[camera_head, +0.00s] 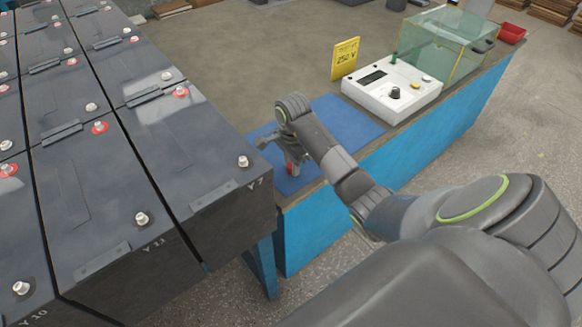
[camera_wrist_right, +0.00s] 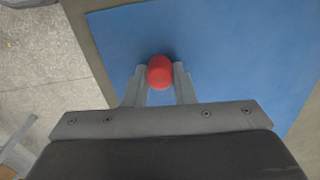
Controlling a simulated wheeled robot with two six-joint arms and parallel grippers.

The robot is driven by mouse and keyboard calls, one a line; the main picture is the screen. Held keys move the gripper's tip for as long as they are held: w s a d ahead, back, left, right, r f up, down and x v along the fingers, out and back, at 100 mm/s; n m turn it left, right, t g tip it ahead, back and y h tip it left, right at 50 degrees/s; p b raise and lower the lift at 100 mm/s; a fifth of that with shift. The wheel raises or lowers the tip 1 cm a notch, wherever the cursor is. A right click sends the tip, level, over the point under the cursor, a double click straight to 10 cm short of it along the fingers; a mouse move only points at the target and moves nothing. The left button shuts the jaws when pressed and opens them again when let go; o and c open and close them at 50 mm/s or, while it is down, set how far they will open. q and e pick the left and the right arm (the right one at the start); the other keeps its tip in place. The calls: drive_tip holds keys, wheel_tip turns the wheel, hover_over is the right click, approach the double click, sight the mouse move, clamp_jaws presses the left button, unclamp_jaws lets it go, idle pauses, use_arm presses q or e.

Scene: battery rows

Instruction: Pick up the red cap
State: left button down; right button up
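The red cap (camera_wrist_right: 160,72) shows in the right wrist view between the two fingertips of my right gripper (camera_wrist_right: 160,80). Both fingers appear to touch its sides, so the gripper looks shut on it. In the head view my right gripper (camera_head: 291,158) points down over the near left part of the blue mat, and a small bit of the red cap (camera_head: 290,169) shows at its fingertips. I cannot tell whether the cap rests on the mat or is just above it. My left gripper is not in view.
The blue mat (camera_head: 345,113) lies on the bench. Large dark batteries (camera_head: 190,130) stand in rows close to the left of my right gripper. A white meter box (camera_head: 380,95), a yellow sign (camera_head: 345,58), a clear greenish box (camera_head: 440,45) and a red tray (camera_head: 511,34) stand farther right.

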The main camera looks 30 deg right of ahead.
drive_tip(key=c, duration=0.4)
drive_tip(key=shift+r, duration=0.15)
wheel_tip(320, 180, up, 2)
drive_tip(key=shift+w+r, duration=0.1)
wheel_tip(320, 180, up, 6)
drive_tip(key=p, duration=0.4)
drive_tip(key=shift+r+p, duration=0.8)
drive_tip(key=shift+p, duration=0.15)
